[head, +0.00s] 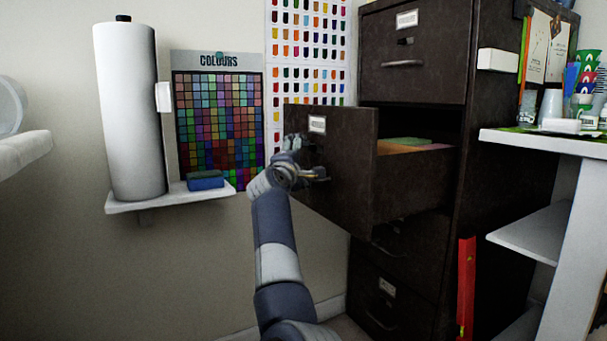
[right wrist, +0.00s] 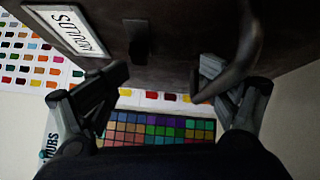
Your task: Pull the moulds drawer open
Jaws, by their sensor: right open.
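The moulds drawer (head: 345,185) is the second one down in the dark filing cabinet (head: 412,60). It stands pulled well out, and orange and green contents show at its top. Its white label (head: 317,124) is on the front; in the right wrist view the label (right wrist: 68,27) appears upside down and seems to read MOULDS. My right gripper (head: 304,160) is at the drawer front, beside the handle. In the right wrist view my right gripper (right wrist: 165,82) is open, with the curved handle (right wrist: 243,55) near its right finger. Contact is unclear. My left gripper is not in view.
A small shelf (head: 150,203) with a paper roll (head: 130,110) and a blue block (head: 205,180) is left of my arm. A colour chart (head: 219,125) hangs behind. A white bench (head: 560,143) and red level (head: 466,285) stand on the right.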

